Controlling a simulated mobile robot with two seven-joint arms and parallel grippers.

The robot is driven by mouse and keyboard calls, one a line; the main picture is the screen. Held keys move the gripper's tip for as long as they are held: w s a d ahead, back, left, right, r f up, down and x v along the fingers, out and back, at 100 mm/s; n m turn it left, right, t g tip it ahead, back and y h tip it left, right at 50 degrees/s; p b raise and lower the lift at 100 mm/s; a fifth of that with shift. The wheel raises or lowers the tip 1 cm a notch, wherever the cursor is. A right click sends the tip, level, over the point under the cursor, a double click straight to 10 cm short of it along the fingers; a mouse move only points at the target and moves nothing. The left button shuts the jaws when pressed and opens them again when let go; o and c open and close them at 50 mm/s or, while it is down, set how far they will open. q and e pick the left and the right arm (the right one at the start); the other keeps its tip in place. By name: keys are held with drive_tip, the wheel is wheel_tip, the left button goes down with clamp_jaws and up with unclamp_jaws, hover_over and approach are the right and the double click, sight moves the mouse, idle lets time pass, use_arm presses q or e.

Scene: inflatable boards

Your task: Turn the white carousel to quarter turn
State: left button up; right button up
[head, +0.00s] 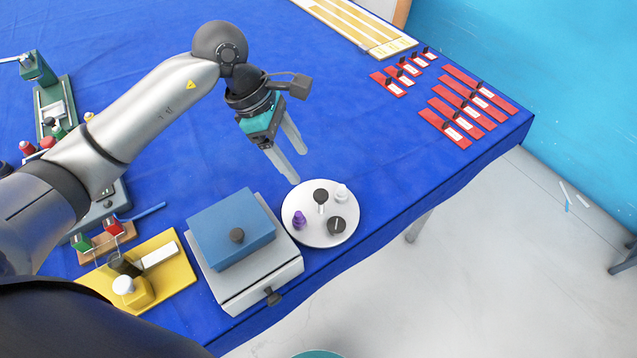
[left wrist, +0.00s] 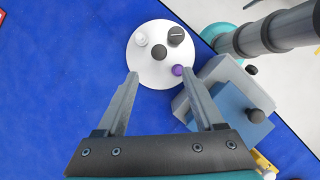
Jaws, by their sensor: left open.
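The white carousel (head: 318,232) is a round white disc lying on the blue table near its front edge. On it stand a dark central knob (head: 321,197), a white piece (head: 342,193), a purple piece (head: 299,220) and a dark round piece with a light line (head: 336,225). My left gripper (head: 298,167) is open and empty, above and behind the disc. In the left wrist view the disc (left wrist: 148,76) lies beyond the fingertips, with the purple piece (left wrist: 178,70) near the right finger. My right gripper is not in view.
A grey box with a blue top (head: 232,228) and dark knob stands just left of the disc. A yellow tray (head: 175,282) lies further left. Red labelled strips (head: 462,112) lie at the far right of the table. The blue cloth behind the disc is clear.

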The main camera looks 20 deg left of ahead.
sight(320, 194)
use_arm(q)
drive_tip(key=x, duration=1)
drive_tip(key=shift+c, duration=0.2)
clamp_jaws()
idle(1.0)
